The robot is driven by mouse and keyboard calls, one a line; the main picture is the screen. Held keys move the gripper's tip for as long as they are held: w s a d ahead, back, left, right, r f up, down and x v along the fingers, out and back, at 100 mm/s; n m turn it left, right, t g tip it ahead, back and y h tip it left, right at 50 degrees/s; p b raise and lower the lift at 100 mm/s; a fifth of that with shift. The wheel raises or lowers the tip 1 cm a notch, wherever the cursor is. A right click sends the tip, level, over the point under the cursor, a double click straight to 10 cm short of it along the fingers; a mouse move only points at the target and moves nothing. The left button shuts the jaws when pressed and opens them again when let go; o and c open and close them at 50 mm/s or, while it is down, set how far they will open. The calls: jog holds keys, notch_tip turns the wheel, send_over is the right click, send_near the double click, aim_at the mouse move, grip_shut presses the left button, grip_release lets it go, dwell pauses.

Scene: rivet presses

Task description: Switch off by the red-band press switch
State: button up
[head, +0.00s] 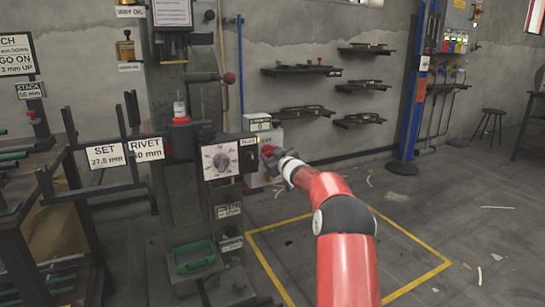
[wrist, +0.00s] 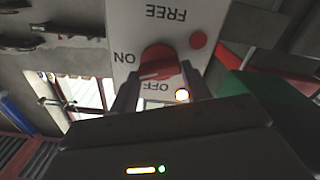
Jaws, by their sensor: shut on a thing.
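The press switch is a pale box (head: 264,137) beside the press, at the right of its dial panel. In the wrist view its plate (wrist: 130,30) appears upside down, with FREE, ON and OFF lettering. A red rotary knob (wrist: 157,58) sits between ON and OFF; I cannot tell exactly which mark it points at. My gripper (wrist: 160,84) has one finger on each side of the knob and is shut on it. In the head view my gripper (head: 279,160) reaches the box from the right and partly hides it. The press (head: 175,80) has a red collar (head: 180,121).
A red button (wrist: 198,40) and a glowing amber lamp (wrist: 182,95) are near the knob. A dial panel (head: 221,158) is close left of my gripper. Racks with SET and RIVET signs (head: 107,154) stand at left. The yellow-marked floor (head: 400,245) at right is mostly open.

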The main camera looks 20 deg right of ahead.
jog(key=n+b, duration=0.1)
jog(key=n, duration=0.3)
jog(key=shift+f, duration=0.2)
jog(key=n+b, duration=0.1)
jog(key=n, duration=0.2)
jog(key=shift+a+f+b, duration=0.1)
jog(key=shift+b, duration=0.25)
jog(key=n+b, duration=0.2)
jog(key=n, duration=0.4)
jog(key=shift+n+b, duration=0.4)
jog(key=o, duration=1)
jog(key=s+b, duration=0.2)
jog(key=s, duration=0.6)
jog(key=shift+w, duration=0.1)
